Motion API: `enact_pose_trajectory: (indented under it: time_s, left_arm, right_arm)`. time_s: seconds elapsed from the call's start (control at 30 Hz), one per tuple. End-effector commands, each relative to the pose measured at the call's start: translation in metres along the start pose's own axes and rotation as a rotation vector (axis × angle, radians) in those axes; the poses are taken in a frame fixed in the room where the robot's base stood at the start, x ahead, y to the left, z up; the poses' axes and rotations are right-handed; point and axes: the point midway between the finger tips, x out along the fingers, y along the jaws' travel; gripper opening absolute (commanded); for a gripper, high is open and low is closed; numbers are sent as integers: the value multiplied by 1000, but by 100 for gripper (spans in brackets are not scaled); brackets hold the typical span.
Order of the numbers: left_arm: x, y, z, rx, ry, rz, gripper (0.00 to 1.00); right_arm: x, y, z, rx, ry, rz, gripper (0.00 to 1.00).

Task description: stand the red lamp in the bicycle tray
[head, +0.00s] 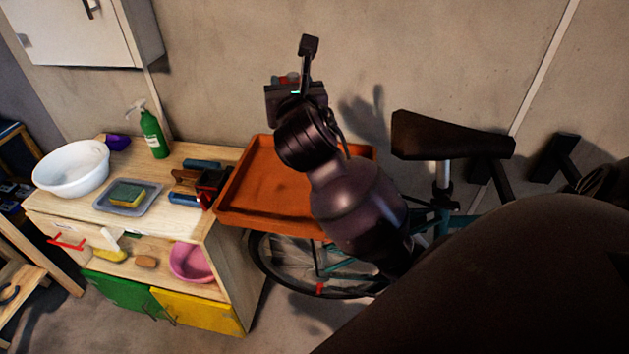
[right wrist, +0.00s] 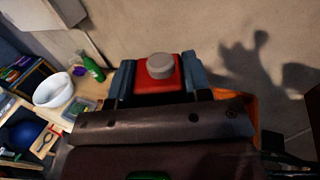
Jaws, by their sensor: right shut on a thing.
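The red lamp (right wrist: 159,84), a red block with a round grey knob on top, is between the two blue-grey fingers of my right gripper (right wrist: 160,72) in the right wrist view. In the head view my right gripper (head: 291,86) is raised in front of the wall, by the far edge of the tray, with only a bit of red lamp (head: 290,77) showing. The orange bicycle tray (head: 262,180) sits over the bicycle wheel. Its visible floor looks empty; my right arm covers its right part. My left gripper is not in view.
A wooden cabinet (head: 215,160) stands left of the tray, holding a white basin (head: 72,168), green spray bottle (head: 153,134), grey dish with sponge (head: 128,196), and dark, blue and red items beside the tray. The bicycle saddle (head: 450,136) is right of the tray.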

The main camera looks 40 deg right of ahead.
Motion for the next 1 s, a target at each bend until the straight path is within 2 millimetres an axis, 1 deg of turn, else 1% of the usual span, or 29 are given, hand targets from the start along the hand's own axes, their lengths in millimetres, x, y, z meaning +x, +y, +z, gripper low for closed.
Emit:
enact_pose_trajectory:
  time_s: [0.17, 0.27, 0.37, 0.8, 0.9, 1.0]
  left_arm:
    - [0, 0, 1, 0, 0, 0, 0]
    - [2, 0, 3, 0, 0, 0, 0]
    - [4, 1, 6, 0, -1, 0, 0]
    - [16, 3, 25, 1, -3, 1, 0]
    - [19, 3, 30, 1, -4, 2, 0]
    - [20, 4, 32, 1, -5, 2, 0]
  right_arm:
    - [-4, 2, 0, 0, 0, 19, 18]
    - [-4, 3, -11, 0, 4, 24, 18]
    - [-4, 3, -30, -1, 6, 23, 18]
    - [-4, 3, -127, 0, 7, 22, 18]
    - [-4, 3, -143, 0, 5, 23, 18]
    - [-4, 3, -153, 0, 3, 22, 18]
